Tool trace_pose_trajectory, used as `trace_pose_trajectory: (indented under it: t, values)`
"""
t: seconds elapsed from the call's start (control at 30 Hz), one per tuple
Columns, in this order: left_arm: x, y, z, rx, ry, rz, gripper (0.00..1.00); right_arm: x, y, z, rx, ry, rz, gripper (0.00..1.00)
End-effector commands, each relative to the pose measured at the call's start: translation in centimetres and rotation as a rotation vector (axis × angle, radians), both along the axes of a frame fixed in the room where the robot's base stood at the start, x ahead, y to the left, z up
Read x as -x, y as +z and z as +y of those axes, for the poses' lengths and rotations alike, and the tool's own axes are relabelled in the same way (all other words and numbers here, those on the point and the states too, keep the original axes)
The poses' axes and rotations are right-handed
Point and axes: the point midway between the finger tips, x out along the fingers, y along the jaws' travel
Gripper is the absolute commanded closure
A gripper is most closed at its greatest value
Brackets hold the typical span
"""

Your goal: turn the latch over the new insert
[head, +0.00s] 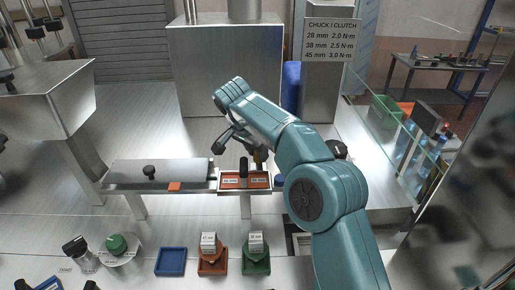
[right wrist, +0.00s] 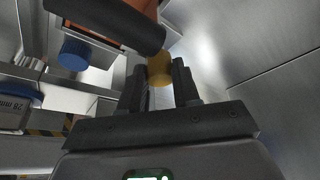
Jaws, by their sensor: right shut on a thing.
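The insert (head: 232,184) is an orange-red plate with white labels, seated in a metal frame on the bench. A black upright handle (head: 243,165) stands at it; in the right wrist view a dark cylinder (right wrist: 110,24) crosses the upper left in front of orange. A small yellow-brass latch knob (head: 258,158) is at the insert's far right edge. My right gripper (right wrist: 159,73) is shut on this latch knob (right wrist: 160,68), with a dark finger on each side. The rest of the latch is hidden or too small to make out. My left gripper is not in view.
A metal plate with a black knob (head: 150,171) lies left of the insert. In front stand a blue tray (head: 171,262), a red holder (head: 212,265) and a green holder (head: 256,264) with labelled blocks. A metal housing (head: 225,70) rises behind; a glass panel (head: 385,125) stands right.

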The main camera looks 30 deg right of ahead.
Motion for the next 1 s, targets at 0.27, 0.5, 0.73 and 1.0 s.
trace_pose_trajectory:
  t: [0.27,0.5,0.73,1.0]
  values:
    - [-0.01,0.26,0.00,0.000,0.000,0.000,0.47,-0.17,0.41,-0.10,0.002,-0.067,-0.012,0.99]
    - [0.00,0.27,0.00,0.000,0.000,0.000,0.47,-0.16,0.39,-0.11,0.003,-0.076,-0.012,0.99]
    - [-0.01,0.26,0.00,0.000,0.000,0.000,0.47,-0.16,0.40,-0.12,0.003,-0.075,-0.011,0.65]
    - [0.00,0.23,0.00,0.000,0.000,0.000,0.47,-0.10,0.19,-0.05,0.001,-0.074,-0.005,0.43]
